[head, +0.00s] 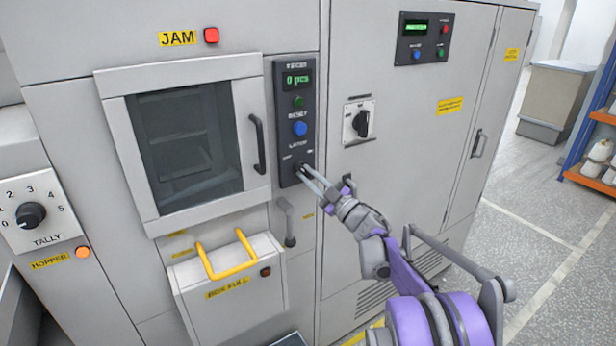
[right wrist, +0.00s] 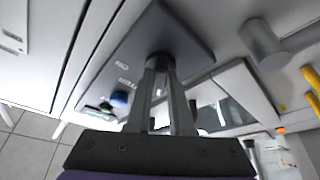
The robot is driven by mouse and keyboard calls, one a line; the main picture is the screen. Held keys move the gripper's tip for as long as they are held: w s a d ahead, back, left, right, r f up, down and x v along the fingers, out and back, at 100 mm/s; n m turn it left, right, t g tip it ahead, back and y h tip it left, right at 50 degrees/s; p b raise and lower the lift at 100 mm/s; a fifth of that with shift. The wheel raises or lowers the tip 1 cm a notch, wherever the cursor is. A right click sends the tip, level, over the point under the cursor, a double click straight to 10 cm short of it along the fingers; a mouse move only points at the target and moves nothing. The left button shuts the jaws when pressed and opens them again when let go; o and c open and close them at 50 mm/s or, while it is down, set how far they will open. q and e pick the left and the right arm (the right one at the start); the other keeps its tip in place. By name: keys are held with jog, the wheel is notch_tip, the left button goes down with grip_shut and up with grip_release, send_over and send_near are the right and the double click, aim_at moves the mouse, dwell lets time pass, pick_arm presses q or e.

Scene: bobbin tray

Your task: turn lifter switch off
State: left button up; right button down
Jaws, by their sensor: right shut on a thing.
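The lifter switch sits at the panel's bottom, mostly hidden by my right gripper (head: 306,172). In the right wrist view the switch shows as a dark round knob (right wrist: 160,60) on the panel's face. The right gripper's two long fingers (right wrist: 160,72) are shut on this knob. Which way the switch points cannot be told. My left gripper is not in view.
A door handle (head: 257,144) and a grey bent handle (head: 288,222) are close to the panel. A black rotary switch (head: 361,123) is to the right. The box with a yellow handle (head: 225,254) juts out below left. Open floor (head: 520,240) lies right.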

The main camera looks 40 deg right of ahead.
jog(key=shift+n, duration=0.5)
jog(key=c, duration=0.8)
grip_release()
jog(key=shift+s, duration=0.1)
jog(key=b+v, duration=0.1)
jog(key=v, duration=0.9)
jog(key=shift+s, duration=0.35)
jog(key=shift+d, duration=0.1)
